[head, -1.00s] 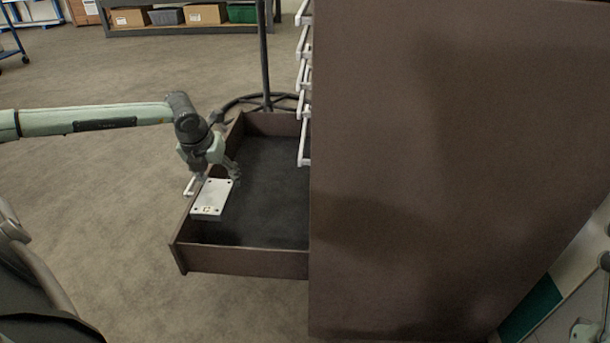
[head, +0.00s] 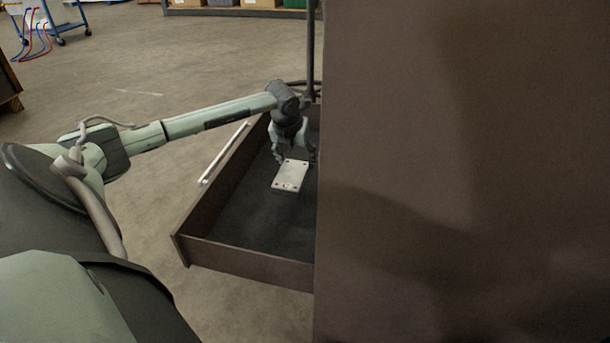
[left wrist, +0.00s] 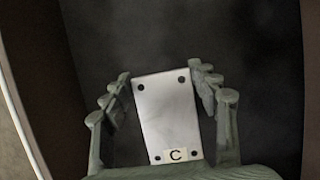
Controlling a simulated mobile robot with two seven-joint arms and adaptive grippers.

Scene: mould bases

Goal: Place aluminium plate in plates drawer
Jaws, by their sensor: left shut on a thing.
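The aluminium plate (head: 290,175) is a pale rectangular block with holes near its corners. In the left wrist view the plate (left wrist: 172,115) carries a label with the letter C. My left gripper (head: 293,158) is shut on the plate, with a finger along each long side (left wrist: 163,88). The open drawer (head: 247,258) has brown walls and a dark floor. The plate is over the drawer's inside, towards its far end; I cannot tell whether it touches the floor. My right gripper is not in view.
The tall brown cabinet side (head: 460,170) fills the right and hides part of the drawer. A white drawer handle (head: 224,153) runs along the drawer's left front. A dark pole (head: 311,50) stands behind. Open floor (head: 120,75) lies to the left.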

